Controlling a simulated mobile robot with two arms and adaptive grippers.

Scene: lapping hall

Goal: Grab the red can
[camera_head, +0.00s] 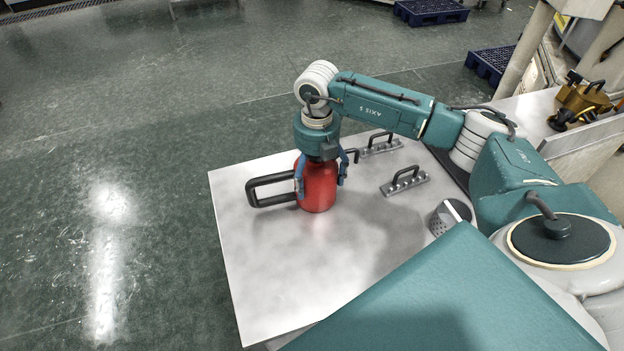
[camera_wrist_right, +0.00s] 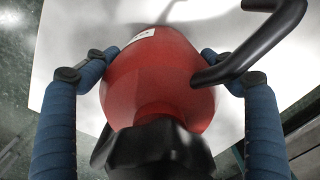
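The red can (camera_head: 317,190) stands upright on the pale table, with a large black loop handle (camera_head: 270,198) sticking out to its left. In the right wrist view the can (camera_wrist_right: 160,80) fills the middle, its black cap towards the camera and a white label at its far edge. My right gripper (camera_head: 321,178) points down over the can with one blue finger on each side. In the wrist view both fingertips (camera_wrist_right: 158,54) are close against the can's sides; whether they press on it I cannot tell. My left gripper is out of view.
Two grey metal blocks with black handles, one nearer (camera_head: 405,184) and one farther (camera_head: 380,148), lie right of the can. A perforated grey cup (camera_head: 447,218) is beside my arm. The table's (camera_head: 262,270) front left is clear. Blue pallets (camera_head: 430,11) lie on the floor behind.

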